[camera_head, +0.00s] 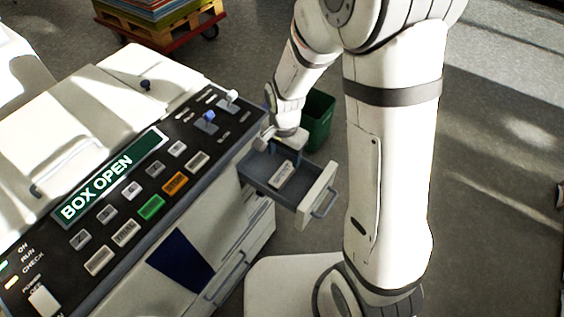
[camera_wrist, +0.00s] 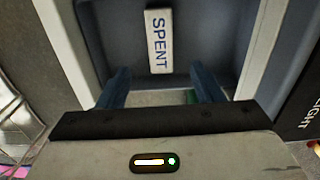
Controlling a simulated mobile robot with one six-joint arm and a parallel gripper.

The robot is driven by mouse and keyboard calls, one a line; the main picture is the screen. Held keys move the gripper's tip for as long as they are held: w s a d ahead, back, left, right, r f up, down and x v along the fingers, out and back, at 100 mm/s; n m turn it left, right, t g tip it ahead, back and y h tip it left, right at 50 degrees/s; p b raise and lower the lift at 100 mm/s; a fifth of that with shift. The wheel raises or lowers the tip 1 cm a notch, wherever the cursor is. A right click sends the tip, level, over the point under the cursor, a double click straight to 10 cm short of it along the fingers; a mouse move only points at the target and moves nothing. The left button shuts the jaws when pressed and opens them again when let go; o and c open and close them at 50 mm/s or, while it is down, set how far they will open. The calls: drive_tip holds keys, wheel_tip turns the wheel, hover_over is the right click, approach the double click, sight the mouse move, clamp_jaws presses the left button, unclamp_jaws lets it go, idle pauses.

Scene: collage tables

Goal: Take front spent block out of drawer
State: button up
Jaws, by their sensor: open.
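The open drawer (camera_head: 258,178) sticks out from the right side of the machine. A pale block (camera_head: 283,174) lies flat inside it. In the wrist view, the block (camera_wrist: 158,40), marked SPENT, lies on the drawer floor (camera_wrist: 210,35), beyond my fingertips. My gripper (camera_wrist: 161,76) is open, its two blue fingers apart with no block held between them. In the head view my gripper (camera_head: 287,146) is at the far end of the drawer, behind the block. A pale strip shows between the fingers; I cannot tell what it is.
The drawer front with its handle (camera_head: 324,203) faces right. A green bin (camera_head: 318,118) stands on the floor behind the drawer. The panel display (camera_head: 110,175) reads BOX OPEN. A cart with a pallet (camera_head: 160,25) is at the back. Floor right of my arm is clear.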

sight(282, 173)
drive_tip(key=shift+a+f, duration=0.25)
drive_tip(key=shift+f, duration=0.55)
drive_tip(key=shift+s+f+p, duration=0.15)
drive_tip(key=shift+f+p, duration=0.5)
drive_tip(key=shift+f, duration=2.85)
drive_tip(key=shift+c, duration=0.6)
drive_tip(key=c, duration=0.9)
drive_tip(key=shift+r, duration=0.15)
drive_tip(key=shift+c, duration=0.2)
